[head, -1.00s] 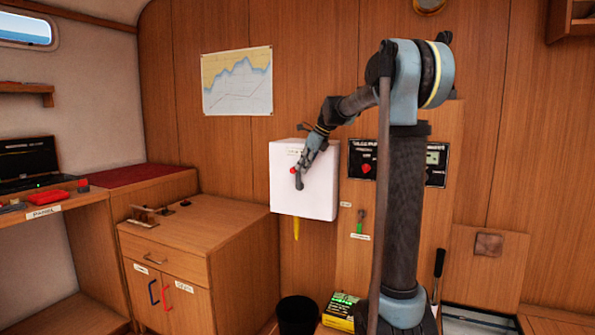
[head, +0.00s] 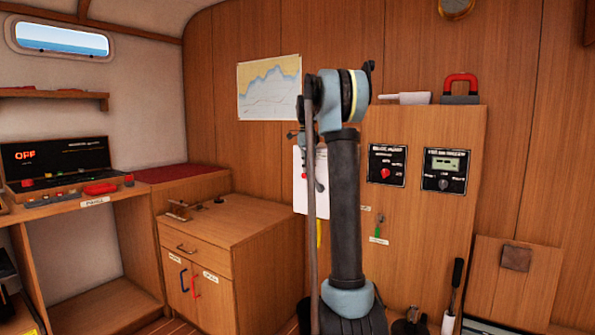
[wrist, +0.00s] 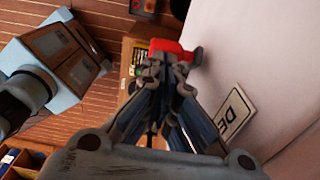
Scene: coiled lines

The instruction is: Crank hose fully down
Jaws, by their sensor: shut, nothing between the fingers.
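The white box (head: 298,205) on the wood wall is mostly hidden behind my arm in the head view. A small red knob (head: 304,176) shows at its front, and a short yellow hose end (head: 318,233) hangs below it. My gripper (head: 319,186) is in front of the box, partly covered by my arm. In the wrist view my gripper (wrist: 165,65) is shut and empty. Its fingertips are right by a red knob (wrist: 172,47); whether they touch it I cannot tell. The white surface (wrist: 245,55) beside it bears a partly hidden label (wrist: 233,115).
A wooden cabinet (head: 250,230) with red and blue handles stands left of the box. Right of my arm, a tall wooden panel (head: 420,240) carries a control with a red knob (head: 386,168) and a meter (head: 445,170). A black lever (head: 456,275) stands low at right.

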